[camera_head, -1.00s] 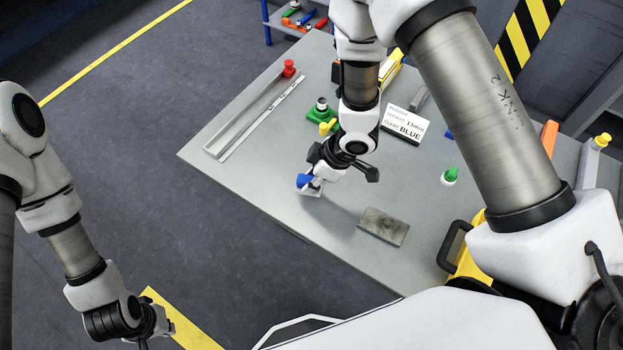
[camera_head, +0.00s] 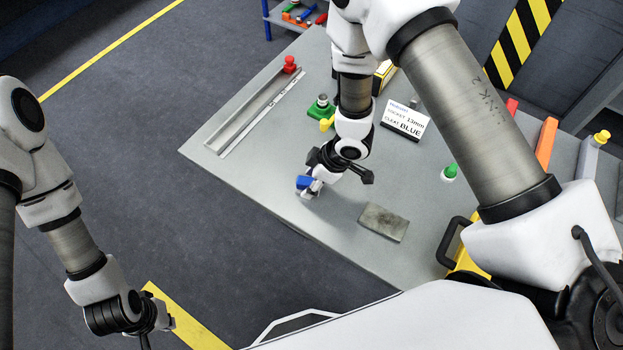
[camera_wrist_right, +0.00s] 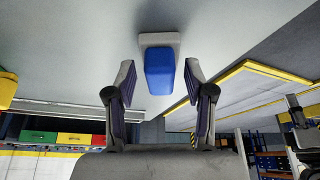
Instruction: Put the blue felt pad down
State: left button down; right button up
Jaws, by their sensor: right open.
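The blue felt pad (camera_head: 304,182) is near the front left edge of the grey table. In the right wrist view the blue block (camera_wrist_right: 160,72) has a pale grey base that appears to rest on the table surface. My right gripper (camera_head: 313,187) is at the pad. In the wrist view its fingers (camera_wrist_right: 160,78) are apart on either side of the blue block, with a visible gap at each side. My left gripper (camera_head: 158,324) hangs low at the left, away from the table; its fingers are too unclear to judge.
Table around the pad's right side is clear.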

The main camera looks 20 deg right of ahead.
jog(key=v, duration=1.2)
jog(key=shift+r, duration=0.15)
